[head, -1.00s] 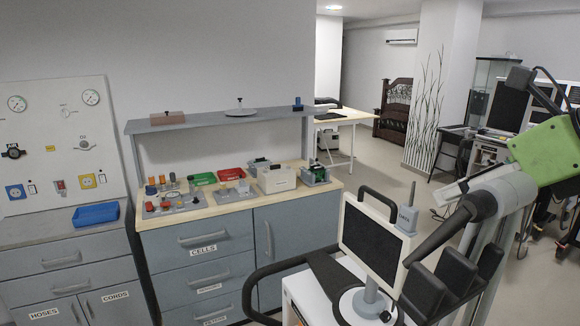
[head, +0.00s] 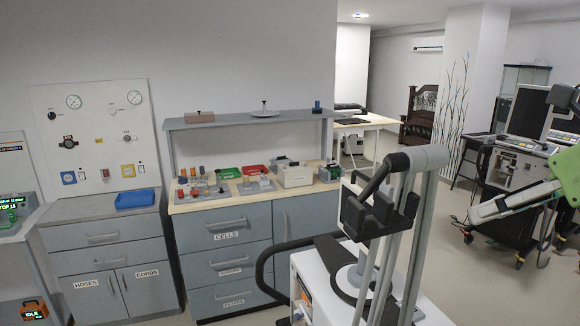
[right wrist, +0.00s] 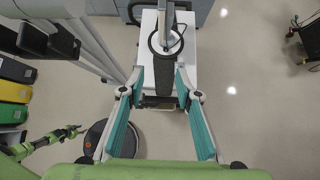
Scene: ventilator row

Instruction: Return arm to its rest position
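My right gripper (head: 485,210), pale green, reaches in from the right edge of the head view, beyond the cart's right side. In the right wrist view its two teal-lined fingers (right wrist: 160,85) stand apart with nothing between them; a dark part of the cart shows beneath, beyond the gap. The white cart (head: 320,285) stands at the front. Grey upright tubes with black blocks (head: 378,212) rise in front of it and hide part of its top; I cannot tell which part is the task's arm. A small green gripper (right wrist: 65,133), seemingly my left, shows low left in the wrist view, its opening unclear.
A blue-grey cabinet (head: 228,268) with trays and small parts stands behind the cart. A panel with gauges (head: 100,130) and a blue tray (head: 135,198) are to its left. Equipment with monitors (head: 525,112) stands back right. Floor is clear between cabinet and equipment.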

